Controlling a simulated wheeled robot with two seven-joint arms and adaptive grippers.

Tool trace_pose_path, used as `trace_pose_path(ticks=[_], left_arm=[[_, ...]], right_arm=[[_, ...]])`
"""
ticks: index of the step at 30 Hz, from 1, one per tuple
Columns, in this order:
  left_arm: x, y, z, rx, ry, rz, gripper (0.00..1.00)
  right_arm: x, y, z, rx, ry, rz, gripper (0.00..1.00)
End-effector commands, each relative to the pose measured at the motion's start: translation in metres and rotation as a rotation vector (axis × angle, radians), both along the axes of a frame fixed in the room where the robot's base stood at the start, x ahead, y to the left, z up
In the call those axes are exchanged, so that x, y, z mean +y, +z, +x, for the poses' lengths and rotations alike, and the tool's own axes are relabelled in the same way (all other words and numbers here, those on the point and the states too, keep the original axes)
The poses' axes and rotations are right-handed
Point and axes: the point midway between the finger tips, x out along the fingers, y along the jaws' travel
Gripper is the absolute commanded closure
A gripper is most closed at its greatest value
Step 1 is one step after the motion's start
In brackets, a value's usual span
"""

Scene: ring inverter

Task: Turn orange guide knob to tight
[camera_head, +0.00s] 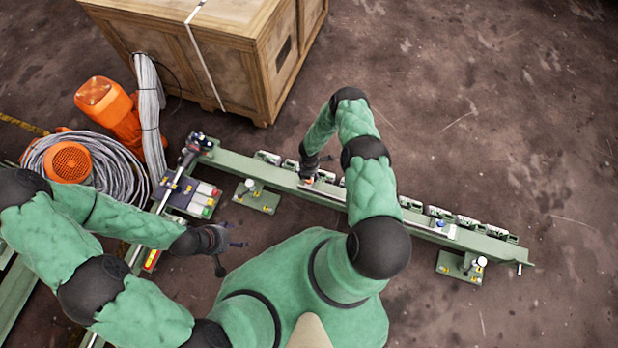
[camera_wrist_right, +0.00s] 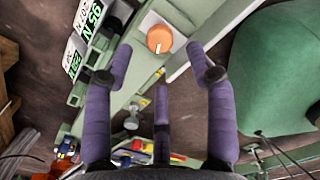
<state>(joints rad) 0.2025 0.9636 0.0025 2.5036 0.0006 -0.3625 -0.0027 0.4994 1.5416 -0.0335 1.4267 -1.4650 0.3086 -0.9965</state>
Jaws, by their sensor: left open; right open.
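The orange guide knob (camera_wrist_right: 159,39) is round with a short white mark on its lower edge. It sits on the green rail (camera_wrist_right: 217,12) in the right wrist view. My right gripper (camera_wrist_right: 160,60) has its purple fingers spread, with the knob showing between and beyond the tips. I cannot tell how close the fingers are to it. In the head view only a small orange bit of the knob (camera_head: 308,180) shows below the right hand; the arm hides part of the rail. My left gripper (camera_head: 225,243) is open and empty, left of the rail.
A wooden crate (camera_head: 225,50) stands at the back. Orange motor-like units (camera_head: 110,105) and coiled grey cable (camera_head: 110,165) lie at the left. A panel with coloured parts (camera_head: 190,193) sits at the rail's left end. Plates with lettering (camera_wrist_right: 80,40) line the rail. Floor at the right is clear.

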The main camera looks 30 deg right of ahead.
Motion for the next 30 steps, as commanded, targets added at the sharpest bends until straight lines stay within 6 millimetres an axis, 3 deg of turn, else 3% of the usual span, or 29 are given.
trace_pose_path(ticks=[3,9,23,30], left_arm=[[0.000,-0.015,0.000,0.000,0.000,0.000,0.28],[0.000,-0.028,0.000,0.000,0.000,0.000,0.28],[0.000,-0.032,0.000,0.000,0.000,0.000,0.28],[0.000,-0.032,0.000,0.000,0.000,0.000,0.28]], right_arm=[[0.000,-0.027,0.000,0.000,-0.001,0.001,0.44],[0.000,-0.052,0.000,0.000,-0.002,0.001,0.44],[0.000,-0.061,0.000,-0.001,-0.002,0.001,0.44],[0.000,-0.061,0.000,-0.001,-0.002,0.001,1.00]])
